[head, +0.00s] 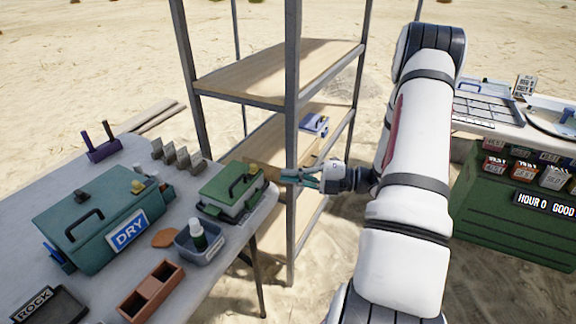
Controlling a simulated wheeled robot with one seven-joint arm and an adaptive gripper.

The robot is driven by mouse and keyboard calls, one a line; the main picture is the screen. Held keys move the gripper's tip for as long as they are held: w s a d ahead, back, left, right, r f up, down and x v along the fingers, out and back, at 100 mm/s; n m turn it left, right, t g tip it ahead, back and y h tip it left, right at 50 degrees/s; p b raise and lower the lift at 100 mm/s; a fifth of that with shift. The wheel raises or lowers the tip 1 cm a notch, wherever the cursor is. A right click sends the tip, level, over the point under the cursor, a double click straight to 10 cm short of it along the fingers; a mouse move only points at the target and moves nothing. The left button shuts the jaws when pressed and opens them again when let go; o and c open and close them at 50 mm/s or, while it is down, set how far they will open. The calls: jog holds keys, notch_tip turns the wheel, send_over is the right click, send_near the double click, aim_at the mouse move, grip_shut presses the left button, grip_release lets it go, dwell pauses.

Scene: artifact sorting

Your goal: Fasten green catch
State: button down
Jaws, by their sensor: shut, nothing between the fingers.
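A small case with a dark green lid (226,184), a black handle and a pale base sits at the right end of the grey table. Its lid looks lowered, though I cannot tell whether it is fully closed. My gripper (286,176) is shut and empty, just right of the case and in front of a shelf post. It points left towards the case with a small gap in the picture; the depth between them is unclear.
A teal box labelled DRY (103,215), a grey bin with a bottle (199,235) and a brown divided tray (152,291) share the table (225,285). A metal shelf rack (291,110) stands behind my gripper. A green cabinet (500,220) stands at right.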

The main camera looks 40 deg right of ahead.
jog(key=shift+v, duration=1)
jog(key=shift+d, duration=0.1)
jog(key=a+r+n+g+y, duration=0.2)
jog(key=a+r+n+g, duration=0.55)
jog(key=a+n, duration=0.35)
jog(key=s+a+r+n+g+h, duration=0.35)
jog(key=s+a+n, duration=0.4)
jog(key=n, duration=0.25)
jog(key=s+a+r+n+g+h, duration=0.3)
jog(key=s+a+r+n+g, duration=0.15)
jog(key=s+a+n, duration=0.45)
jog(key=s+d+r+n+t+h, duration=0.15)
jog(key=s+n+h, duration=0.25)
jog(key=n, duration=0.4)
jog(key=s+d+r+n+t+h, duration=0.1)
jog(key=s+d+n+t+h, duration=0.2)
jog(key=n, duration=0.5)
notch_tip(320, 180, up, 14)
jog(key=s+t+p, duration=0.1)
jog(key=p, duration=1.2)
jog(key=shift+d, duration=0.25)
